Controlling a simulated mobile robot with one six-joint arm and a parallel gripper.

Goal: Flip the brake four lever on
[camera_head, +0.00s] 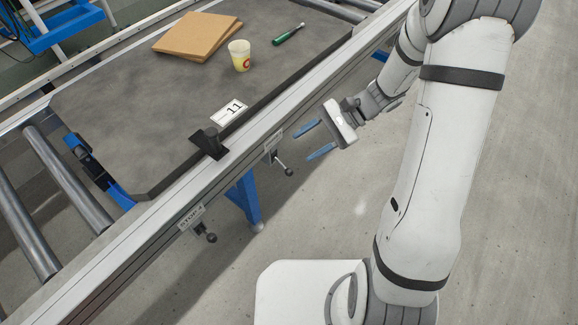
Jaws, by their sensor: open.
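Two small levers with dark round knobs hang from the side of the metal rail. One lever (283,169) is near the middle of the view, below a small plate (273,141) too small to read. The other lever (208,236) is lower left, below a plate (191,217) that seems to begin with "STOP". I cannot tell which is brake four, nor whether either lever is on. My gripper (302,143) is open and empty, with two blue fingers pointing left toward the rail. It appears just right of and above the middle lever, apart from it.
A dark slab (130,110) lies behind the rail (165,215), carrying brown boards (197,36), a cup (240,55), a green-handled tool (288,34) and a card marked 11 (229,112). A black bracket (209,143) stands at its edge. Open floor lies right of the rail.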

